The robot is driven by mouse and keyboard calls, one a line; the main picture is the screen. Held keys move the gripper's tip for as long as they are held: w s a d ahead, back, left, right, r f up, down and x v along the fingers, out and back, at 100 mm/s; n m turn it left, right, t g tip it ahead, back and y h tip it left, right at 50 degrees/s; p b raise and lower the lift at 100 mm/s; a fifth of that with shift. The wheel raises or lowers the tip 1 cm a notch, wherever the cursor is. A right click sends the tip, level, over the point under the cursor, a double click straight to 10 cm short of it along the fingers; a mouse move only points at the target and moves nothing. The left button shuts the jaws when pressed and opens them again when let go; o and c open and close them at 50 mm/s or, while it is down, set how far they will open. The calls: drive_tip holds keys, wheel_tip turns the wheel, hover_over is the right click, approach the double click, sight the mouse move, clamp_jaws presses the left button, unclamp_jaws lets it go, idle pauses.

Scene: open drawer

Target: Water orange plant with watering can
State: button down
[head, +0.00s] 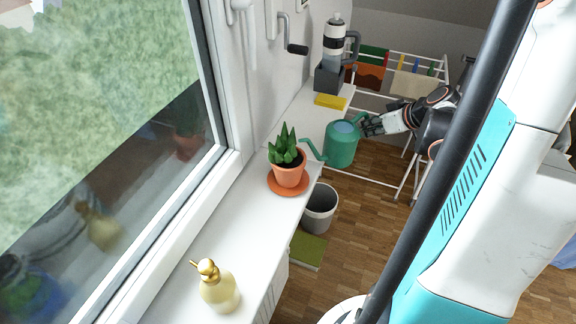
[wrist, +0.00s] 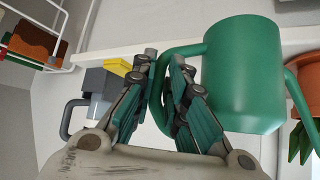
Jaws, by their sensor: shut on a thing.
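The green watering can (head: 341,150) is at the sill's right edge, roughly upright, with its spout pointing left toward the plant. My gripper (head: 366,126) is shut on the can's handle at its right side. In the wrist view my gripper's fingers (wrist: 170,85) close around the handle, with the can body (wrist: 243,75) beside them. The orange plant is a spiky green plant in an orange pot (head: 289,172) on an orange saucer (head: 288,187); part of its pot (wrist: 301,97) shows in the wrist view. The spout tip is close to the plant's leaves; I cannot tell whether they touch.
A gold soap dispenser (head: 219,290) stands on the near white sill (head: 235,235). A yellow sponge (head: 330,101) and a grey holder with a bottle (head: 329,77) are farther back. A bin (head: 320,208) stands below the sill. A drying rack (head: 405,178) is behind my gripper.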

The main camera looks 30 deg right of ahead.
drive_tip(key=shift+s+d+r+p, duration=0.4)
drive_tip(key=shift+s+r, duration=0.05)
drive_tip(key=shift+r, duration=0.2)
drive_tip(key=shift+s+d+r+p, duration=0.35)
drive_tip(key=shift+s+d+r, duration=0.1)
drive_tip(key=shift+r, duration=0.2)
drive_tip(key=shift+s+d+r+p, duration=0.4)
drive_tip(key=shift+s+r, duration=0.05)
drive_tip(key=shift+r, duration=0.2)
